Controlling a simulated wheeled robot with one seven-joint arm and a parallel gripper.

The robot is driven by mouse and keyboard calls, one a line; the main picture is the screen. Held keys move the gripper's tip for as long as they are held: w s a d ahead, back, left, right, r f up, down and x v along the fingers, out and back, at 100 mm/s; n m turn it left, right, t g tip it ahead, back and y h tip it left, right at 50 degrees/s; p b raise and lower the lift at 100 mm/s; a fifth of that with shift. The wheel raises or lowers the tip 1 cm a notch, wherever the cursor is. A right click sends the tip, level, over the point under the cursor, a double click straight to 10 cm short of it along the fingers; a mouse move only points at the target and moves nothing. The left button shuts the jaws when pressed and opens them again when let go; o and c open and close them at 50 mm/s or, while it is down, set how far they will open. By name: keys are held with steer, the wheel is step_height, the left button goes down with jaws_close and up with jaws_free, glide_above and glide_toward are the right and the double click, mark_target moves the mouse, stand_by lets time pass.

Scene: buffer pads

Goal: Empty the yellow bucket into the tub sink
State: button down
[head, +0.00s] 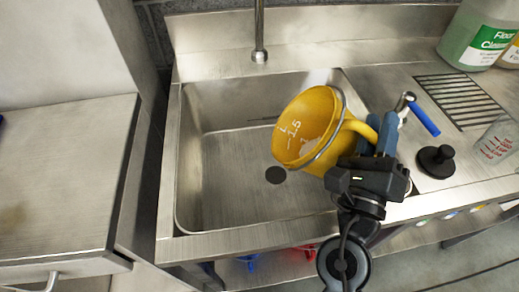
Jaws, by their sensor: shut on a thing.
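The yellow bucket (303,118) is held over the right part of the tub sink (225,185), tilted with its open mouth toward the lower left. The sink floor looks bare, with a dark round drain (276,175) below the bucket's mouth.
A faucet pipe (259,35) hangs over the sink's back edge. On the right counter are a blue-handled tool (423,118), a black plunger-like object (437,160), a clear measuring cup (497,140), a drain grate (462,102) and a green cleaner jug (476,35). A metal cabinet (60,180) stands left.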

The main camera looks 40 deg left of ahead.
steer(key=w+d+f+m+g+h+p, duration=0.3)
steer(key=w+d+f+m+p, duration=0.1)
steer(key=m+p, duration=0.5)
steer(key=shift+w+d+f+m+h, duration=0.15)
steer(key=shift+d+f+m+h, duration=0.25)
steer(key=shift+d+m, duration=0.8)
steer(key=shift+f, duration=0.1)
